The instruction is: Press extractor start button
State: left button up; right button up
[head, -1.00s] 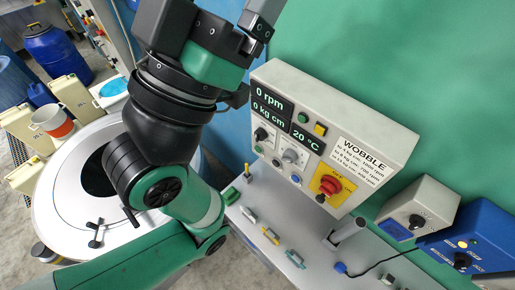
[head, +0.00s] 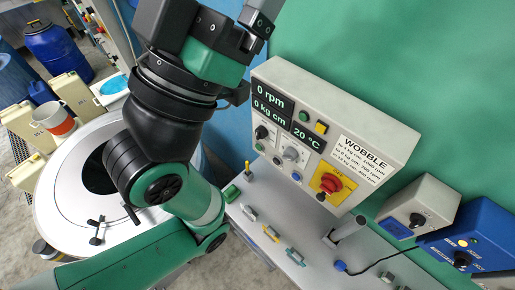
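A grey control box (head: 390,140) is mounted on the green wall. Its dark displays (head: 272,88) read 0 rpm, 0 kg cm and 20 °C. I cannot read which is the start button. A red knob (head: 330,183) on a yellow plate is at the lower right. A green and black arm of mine rises left of the box; its gripper fingers do not show. No gripper is seen touching the box.
A round white-topped drum (head: 55,190) with a dark opening stands left, partly behind my arm. A white bench (head: 290,235) with small coloured parts lies below the box. A grey box (head: 420,205) and a blue box (head: 478,238) sit right.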

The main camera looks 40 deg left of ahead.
pick_arm(q)
grip_shut()
dwell(1.5)
